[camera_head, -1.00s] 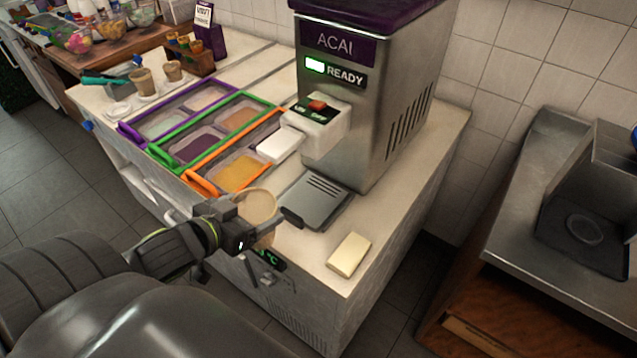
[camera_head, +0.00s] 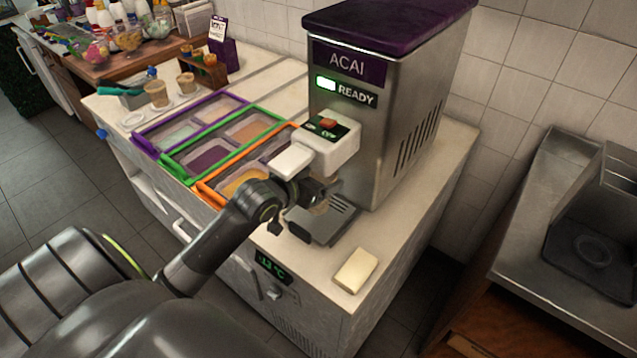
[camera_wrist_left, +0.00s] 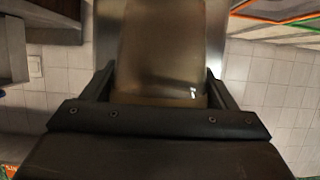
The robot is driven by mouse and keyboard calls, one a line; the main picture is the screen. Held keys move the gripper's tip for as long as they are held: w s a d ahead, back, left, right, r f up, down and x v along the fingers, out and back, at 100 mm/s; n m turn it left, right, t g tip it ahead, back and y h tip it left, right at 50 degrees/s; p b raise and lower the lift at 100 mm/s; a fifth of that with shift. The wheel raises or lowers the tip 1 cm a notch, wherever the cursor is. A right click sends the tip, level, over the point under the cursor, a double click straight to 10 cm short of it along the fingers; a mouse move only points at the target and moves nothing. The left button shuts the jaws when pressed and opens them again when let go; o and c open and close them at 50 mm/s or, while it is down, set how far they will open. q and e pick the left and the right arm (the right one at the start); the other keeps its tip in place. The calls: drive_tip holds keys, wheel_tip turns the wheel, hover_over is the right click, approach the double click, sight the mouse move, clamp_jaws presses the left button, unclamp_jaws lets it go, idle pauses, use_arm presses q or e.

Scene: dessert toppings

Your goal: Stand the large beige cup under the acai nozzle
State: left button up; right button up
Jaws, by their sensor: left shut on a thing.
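The large beige cup (camera_wrist_left: 162,45) fills the upper middle of the left wrist view, between the two fingers of my left gripper (camera_wrist_left: 160,90), which is shut on it. In the head view my left gripper (camera_head: 312,192) is just below the white acai nozzle block (camera_head: 335,150), at the front of the acai machine (camera_head: 385,120). There the gripper hides most of the cup; only a small beige part (camera_head: 320,207) shows over the dark drip tray (camera_head: 343,213). I cannot tell whether the cup touches the tray. My right gripper is not in view.
Topping tubs in purple, green (camera_head: 187,168) and orange frames stand left of the machine. A pale block (camera_head: 356,270) lies on the counter in front. Two smaller cups (camera_head: 157,94) stand at the back left. A metal sink unit (camera_head: 535,225) is at the right.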

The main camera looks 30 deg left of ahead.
sight(326, 182)
use_arm(q)
drive_tip(key=shift+w, duration=0.25)
drive_tip(key=shift+f+p, duration=0.3)
drive_tip(key=shift+f, duration=1.45)
drive_tip(key=o, duration=1.2)
drive_tip(key=shift+f, duration=0.1)
drive_tip(key=shift+c, duration=0.2)
drive_tip(key=v, duration=1.2)
drive_tip(key=shift+s, duration=0.1)
